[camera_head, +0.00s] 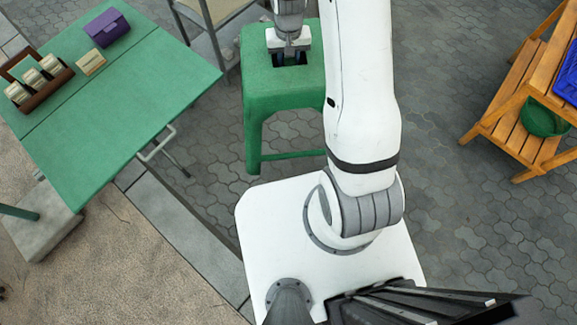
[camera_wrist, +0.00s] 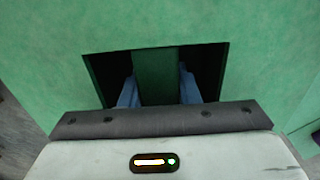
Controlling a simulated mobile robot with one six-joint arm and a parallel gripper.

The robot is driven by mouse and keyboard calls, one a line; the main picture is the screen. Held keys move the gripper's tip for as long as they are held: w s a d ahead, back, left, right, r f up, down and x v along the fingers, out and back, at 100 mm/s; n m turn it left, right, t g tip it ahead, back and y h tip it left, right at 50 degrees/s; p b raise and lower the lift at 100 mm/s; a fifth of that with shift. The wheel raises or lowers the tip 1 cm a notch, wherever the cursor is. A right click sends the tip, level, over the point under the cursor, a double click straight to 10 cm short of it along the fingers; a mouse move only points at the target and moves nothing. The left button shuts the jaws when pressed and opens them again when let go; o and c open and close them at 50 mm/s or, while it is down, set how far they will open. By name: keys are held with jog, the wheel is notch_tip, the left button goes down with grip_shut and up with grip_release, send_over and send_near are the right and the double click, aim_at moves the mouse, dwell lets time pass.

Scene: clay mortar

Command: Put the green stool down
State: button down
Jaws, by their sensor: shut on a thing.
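The green stool (camera_head: 285,88) is upright just beyond my base in the head view. Its seat has a dark rectangular slot, and its seat top (camera_wrist: 270,70) fills most of the wrist view. My gripper (camera_head: 289,59) reaches down into this slot from above. In the wrist view, the blue-grey fingers of my gripper (camera_wrist: 158,88) are on both sides of a green strip in the slot, shut on it. The fingertips are sunk in the dark opening. Whether the stool's feet touch the paving cannot be told; my arm hides part of its right side.
A green folding table (camera_head: 130,105) stands at left, with a purple box (camera_head: 107,27) and a wooden rack (camera_head: 37,82) on it. A grey metal frame (camera_head: 222,40) stands close behind the stool on the left. A wooden shelf (camera_head: 520,90) is at right. Paving between my arm and shelf is clear.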

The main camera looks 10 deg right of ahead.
notch_tip(320, 180, down, 47)
jog(key=m+b, duration=0.9)
jog(key=b, duration=3.6)
jog(key=shift+s+a+m, duration=0.15)
jog(key=shift+a+m, duration=0.05)
jog(key=shift+m, duration=0.1)
jog(key=shift+f, duration=0.25)
jog(key=c, duration=1.1)
grip_release()
